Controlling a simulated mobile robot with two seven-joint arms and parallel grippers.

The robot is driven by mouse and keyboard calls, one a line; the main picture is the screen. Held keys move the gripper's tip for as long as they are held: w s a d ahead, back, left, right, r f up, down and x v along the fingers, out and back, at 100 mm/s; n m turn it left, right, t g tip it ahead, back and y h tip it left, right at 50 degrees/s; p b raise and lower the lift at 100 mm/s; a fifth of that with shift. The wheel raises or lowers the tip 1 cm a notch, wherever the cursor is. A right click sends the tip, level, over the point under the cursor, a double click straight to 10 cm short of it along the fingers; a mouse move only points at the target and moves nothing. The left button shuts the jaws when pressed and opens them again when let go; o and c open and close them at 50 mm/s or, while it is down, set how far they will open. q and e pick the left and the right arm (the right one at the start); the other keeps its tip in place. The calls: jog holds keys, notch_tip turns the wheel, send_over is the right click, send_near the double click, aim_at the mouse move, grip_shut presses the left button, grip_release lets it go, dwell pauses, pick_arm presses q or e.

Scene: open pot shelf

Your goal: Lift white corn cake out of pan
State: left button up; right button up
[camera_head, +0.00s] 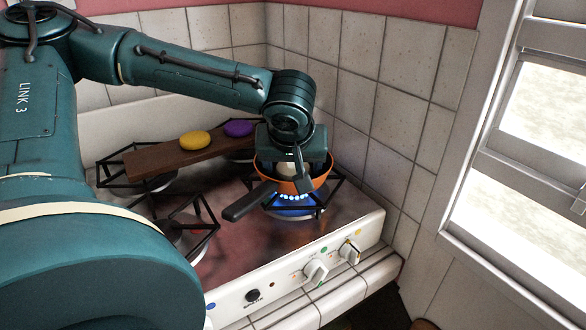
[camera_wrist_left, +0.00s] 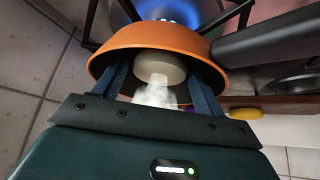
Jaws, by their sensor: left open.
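The orange pan (camera_head: 318,183) sits on the front right burner over a blue flame, its dark handle (camera_head: 249,201) pointing to the front left. The white corn cake (camera_head: 285,171) lies in the pan, partly hidden by my gripper in the head view. In the left wrist view the round, pale cake (camera_wrist_left: 160,67) shows inside the orange pan (camera_wrist_left: 150,37). My left gripper (camera_wrist_left: 160,80) is open, pointing down into the pan, with one finger on each side of the cake. Whether the fingers touch the cake I cannot tell. My right gripper is not in view.
A brown wooden board (camera_head: 160,159) lies across the back of the stove, carrying a yellow cake (camera_head: 194,140) and a purple cake (camera_head: 239,128). Black burner grates (camera_head: 205,213) surround it. Tiled walls (camera_head: 380,120) stand close behind and right of the pan. Knobs (camera_head: 316,271) line the front.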

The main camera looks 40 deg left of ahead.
pick_arm(q)
jog(key=c, duration=0.7)
